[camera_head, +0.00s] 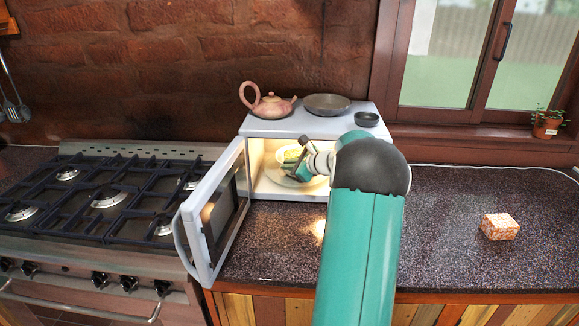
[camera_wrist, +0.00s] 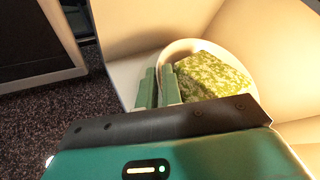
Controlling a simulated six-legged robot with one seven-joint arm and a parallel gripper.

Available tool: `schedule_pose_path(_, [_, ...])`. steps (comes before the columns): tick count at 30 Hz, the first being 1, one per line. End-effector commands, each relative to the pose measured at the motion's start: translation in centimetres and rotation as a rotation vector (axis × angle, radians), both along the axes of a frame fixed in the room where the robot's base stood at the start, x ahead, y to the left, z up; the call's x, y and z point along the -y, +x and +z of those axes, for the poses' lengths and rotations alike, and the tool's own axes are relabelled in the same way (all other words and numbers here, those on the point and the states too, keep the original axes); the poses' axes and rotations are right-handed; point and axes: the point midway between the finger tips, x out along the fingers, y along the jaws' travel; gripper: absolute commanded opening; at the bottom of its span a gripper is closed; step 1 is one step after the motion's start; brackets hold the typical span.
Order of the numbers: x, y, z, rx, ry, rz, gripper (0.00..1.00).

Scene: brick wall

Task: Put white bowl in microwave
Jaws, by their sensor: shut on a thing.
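The white microwave (camera_head: 310,126) stands on the counter with its door (camera_head: 190,222) swung open to the left and its inside lit. My gripper (camera_head: 290,168) reaches into the lit cavity from the right front. In the wrist view my gripper (camera_wrist: 160,86) is shut on the rim of the white bowl (camera_wrist: 188,46), with its green fingers on either side of the wall.
A pink teapot (camera_head: 270,105), a grey plate (camera_head: 327,103) and a small dark dish (camera_head: 367,119) stand on the microwave. A gas stove (camera_head: 105,205) is at left. An orange-white box (camera_head: 499,226) lies on the counter at right, with clear counter around it.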

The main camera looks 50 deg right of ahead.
Motion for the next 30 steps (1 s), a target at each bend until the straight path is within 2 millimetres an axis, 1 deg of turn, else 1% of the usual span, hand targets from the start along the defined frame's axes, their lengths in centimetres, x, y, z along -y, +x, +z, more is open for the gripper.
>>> schedule_pose_path(14, [-0.01, 0.04, -0.47, 0.003, -0.003, 0.0, 0.0])
schedule_pose_path(15, [-0.02, 0.0, -0.58, 0.001, -0.002, 0.0, 0.15])
schedule_pose_path(17, [-0.02, 0.01, -0.57, 0.001, -0.002, 0.0, 0.26])
schedule_pose_path(18, [-0.02, 0.0, -0.57, 0.001, -0.002, 0.0, 0.29])
schedule_pose_path(25, [0.0, 0.0, -0.55, 0.001, -0.001, 0.0, 0.29])
schedule_pose_path(28, [0.01, -0.05, -0.18, 0.002, -0.002, 0.0, 0.29])
schedule_pose_path(30, [0.09, -0.74, 0.11, 0.002, -0.003, -0.002, 0.29])
